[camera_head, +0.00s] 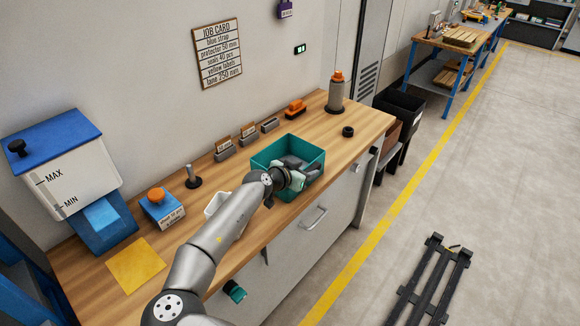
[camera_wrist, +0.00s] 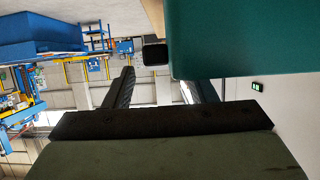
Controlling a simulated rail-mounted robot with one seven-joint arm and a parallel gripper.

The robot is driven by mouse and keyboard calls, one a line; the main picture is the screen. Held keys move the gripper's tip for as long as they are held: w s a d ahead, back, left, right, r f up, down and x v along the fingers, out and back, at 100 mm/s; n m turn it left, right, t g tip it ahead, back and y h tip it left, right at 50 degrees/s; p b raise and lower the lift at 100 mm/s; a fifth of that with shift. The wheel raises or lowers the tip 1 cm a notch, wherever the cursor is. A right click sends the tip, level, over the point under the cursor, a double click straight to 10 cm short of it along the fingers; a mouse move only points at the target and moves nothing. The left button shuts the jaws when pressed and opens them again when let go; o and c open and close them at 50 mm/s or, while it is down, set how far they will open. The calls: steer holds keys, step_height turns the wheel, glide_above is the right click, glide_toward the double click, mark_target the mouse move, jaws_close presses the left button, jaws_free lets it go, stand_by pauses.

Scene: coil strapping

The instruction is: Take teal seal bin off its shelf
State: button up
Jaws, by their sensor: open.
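The teal bin (camera_head: 262,163) stands on the wooden counter in the head view, with grey contents inside. My gripper (camera_head: 296,180) is at its near side, partly hiding that wall. In the wrist view the bin's teal wall (camera_wrist: 240,40) fills the upper right, close to the fingers. My gripper (camera_wrist: 157,78) is open there, its two dark fingers apart. A small black block (camera_wrist: 155,52) shows at the bin's left edge, above the gap between the fingers. I cannot tell whether the fingers touch the bin.
The counter (camera_head: 345,118) also holds a white container (camera_head: 213,204) behind my arm, small grey holders (camera_head: 225,150), an orange-topped cylinder (camera_head: 337,92) and a black ring (camera_head: 348,131). A white-and-blue dispenser (camera_head: 70,165) stands at left. Floor to the right is open, with a dark rack (camera_head: 435,280).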

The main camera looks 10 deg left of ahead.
steer(key=shift+x, duration=1.25)
steer(key=shift+s, duration=0.1)
jaws_close()
steer(key=shift+r, duration=0.1)
